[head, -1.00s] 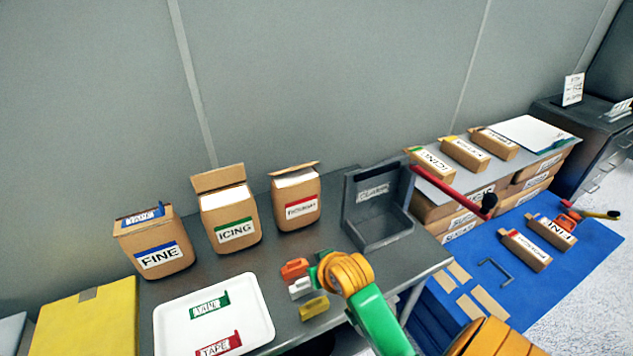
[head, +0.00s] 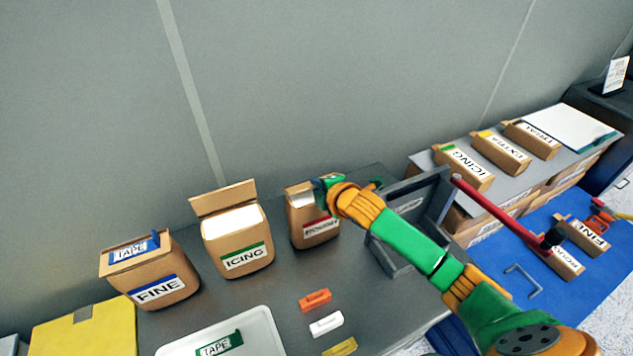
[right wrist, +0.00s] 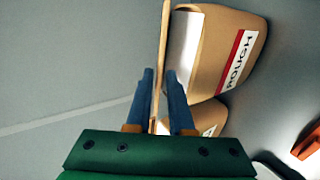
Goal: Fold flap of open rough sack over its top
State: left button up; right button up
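The rough sack (head: 313,229), brown with a red-striped label, stands on the dark bench at the right of a row of three sacks. Its flap (right wrist: 161,45) stands up from one edge of its white top in the right wrist view. My right gripper (head: 325,185) is at the sack's top and hides part of it in the head view. In the right wrist view, its two blue fingers (right wrist: 161,78) are on either side of the flap, with a narrow gap between them. My left gripper is not in view.
The icing sack (head: 238,248), flap up, and the fine sack (head: 158,280) stand to the left. A grey scoop-like bin (head: 400,258) stands close on the right, under my right arm. Orange, white and yellow clips (head: 315,300) and a white tray (head: 265,330) lie in front.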

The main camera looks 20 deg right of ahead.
jog(key=shift+x, duration=1.25)
jog(key=shift+w+d+f, duration=0.15)
jog(key=shift+w+f, duration=0.1)
jog(key=shift+w, duration=0.15)
jog(key=shift+s+r, duration=0.1)
jog(key=shift+s, duration=0.1)
grip_shut()
jog(key=shift+s+f+t+b, duration=0.15)
jog(key=shift+f+t+b, duration=0.45)
jog(key=shift+b, duration=0.3)
jog(key=shift+s+r, duration=0.1)
jog(key=shift+r, duration=0.3)
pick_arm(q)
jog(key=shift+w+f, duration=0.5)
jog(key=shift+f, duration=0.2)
pick_arm(e)
grip_release()
jog(key=shift+f, duration=0.1)
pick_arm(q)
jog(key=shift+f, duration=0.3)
pick_arm(e)
jog(key=v, duration=0.7)
